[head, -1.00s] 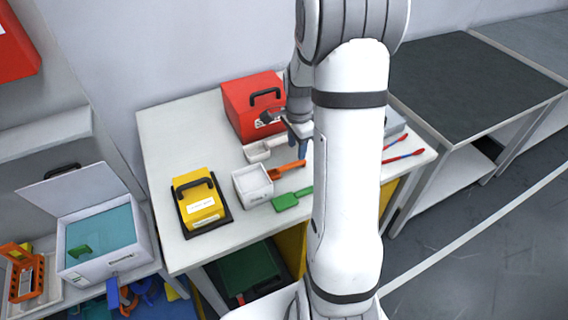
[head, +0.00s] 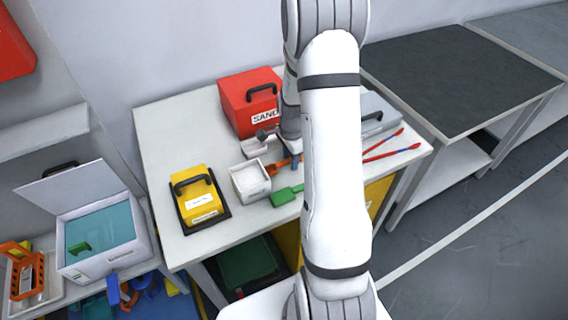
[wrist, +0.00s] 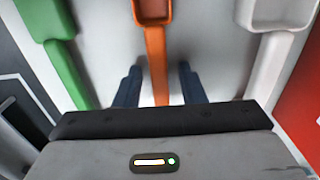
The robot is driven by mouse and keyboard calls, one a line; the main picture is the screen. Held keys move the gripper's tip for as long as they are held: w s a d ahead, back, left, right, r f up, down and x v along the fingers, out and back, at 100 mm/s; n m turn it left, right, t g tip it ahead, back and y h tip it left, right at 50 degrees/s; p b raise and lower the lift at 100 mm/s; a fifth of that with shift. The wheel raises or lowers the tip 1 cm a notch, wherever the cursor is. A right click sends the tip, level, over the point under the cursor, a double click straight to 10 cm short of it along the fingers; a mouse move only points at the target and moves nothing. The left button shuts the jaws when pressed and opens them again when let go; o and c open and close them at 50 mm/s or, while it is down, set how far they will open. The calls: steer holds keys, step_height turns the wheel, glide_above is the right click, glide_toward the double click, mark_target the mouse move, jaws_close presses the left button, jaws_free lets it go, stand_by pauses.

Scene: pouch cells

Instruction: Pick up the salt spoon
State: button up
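An orange spoon (head: 274,168) lies on the white table, to the right of a white box (head: 251,182) with white contents. In the wrist view the orange spoon (wrist: 155,50) has its handle between the two dark blue fingers of my gripper (wrist: 159,86). The fingers are apart, with a gap on each side of the handle. A green spoon (wrist: 67,72) is left of my gripper and a white scoop (wrist: 272,50) is right of it. No label shows which one is the salt spoon. In the head view my arm partly hides my gripper (head: 297,161).
A red box (head: 245,98) labelled "SAND" stands behind, and a yellow box (head: 199,190) sits at the left. A grey case (head: 380,108) and red-and-blue sticks (head: 392,152) lie right of my arm. The table's left back corner is clear.

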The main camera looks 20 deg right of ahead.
jaws_close()
steer(key=shift+r, duration=0.1)
